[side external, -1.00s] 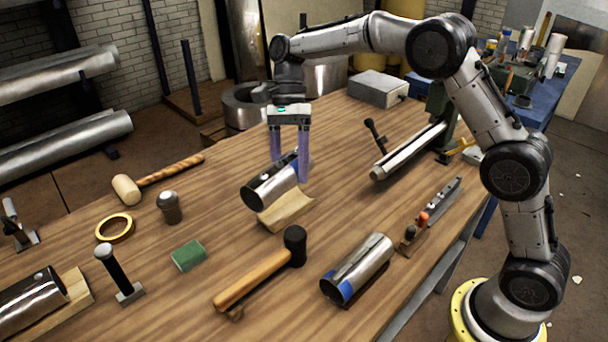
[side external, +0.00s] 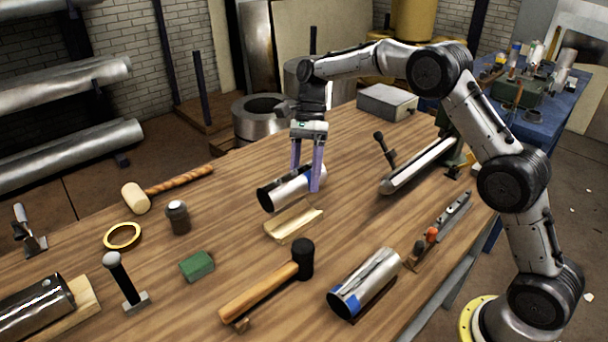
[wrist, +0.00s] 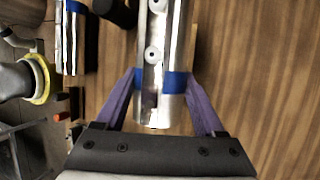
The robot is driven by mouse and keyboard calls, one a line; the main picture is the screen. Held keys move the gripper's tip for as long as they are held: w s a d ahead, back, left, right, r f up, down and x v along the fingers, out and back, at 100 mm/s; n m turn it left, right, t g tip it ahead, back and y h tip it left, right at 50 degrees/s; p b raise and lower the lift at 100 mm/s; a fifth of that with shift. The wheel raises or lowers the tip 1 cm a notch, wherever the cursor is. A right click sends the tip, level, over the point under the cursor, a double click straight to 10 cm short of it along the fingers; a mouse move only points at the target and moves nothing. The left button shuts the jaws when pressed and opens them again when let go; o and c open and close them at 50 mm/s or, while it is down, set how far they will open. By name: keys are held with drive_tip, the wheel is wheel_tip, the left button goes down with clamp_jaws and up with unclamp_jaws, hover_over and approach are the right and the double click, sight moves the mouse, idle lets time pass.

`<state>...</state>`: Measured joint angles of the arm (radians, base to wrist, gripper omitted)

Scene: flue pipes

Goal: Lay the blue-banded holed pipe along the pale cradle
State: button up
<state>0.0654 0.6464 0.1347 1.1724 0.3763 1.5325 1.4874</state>
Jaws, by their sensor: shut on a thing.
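The holed pipe (side external: 284,191) is a shiny metal tube with a dark open end at the left. In the wrist view, the pipe (wrist: 152,60) shows round holes along its upper side and a blue band near my fingers. My gripper (side external: 306,180) is shut on it near the banded end, with one purple finger on each side; the gripper (wrist: 160,80) also shows in the wrist view. The pale wooden cradle (side external: 293,221) lies on the bench just below and in front of the pipe. The pipe appears raised clear of it, roughly along its length.
Another blue-banded pipe (side external: 363,284) lies at the front right. A black-headed mallet (side external: 270,285) and green block (side external: 197,266) lie in front of the cradle. A dark-ended pipe (side external: 35,308) rests on wood at the left.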

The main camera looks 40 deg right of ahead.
hover_over(305, 219)
drive_tip(key=w+d, duration=0.1)
drive_tip(key=w, duration=0.1)
drive_tip(key=shift+s+f, duration=0.15)
drive_tip(key=shift+f, duration=1.3)
drive_tip(key=shift+s+f, duration=0.1)
drive_tip(key=shift+f, duration=1.35)
drive_tip(key=shift+s+d+f, duration=0.1)
drive_tip(key=shift+s+f, duration=0.1)
drive_tip(key=shift+f, duration=0.85)
drive_tip(key=o, duration=1.5)
drive_tip(key=shift+o, duration=0.2)
drive_tip(key=v, duration=1.5)
drive_tip(key=shift+r, duration=0.45)
drive_tip(key=shift+a, duration=0.3)
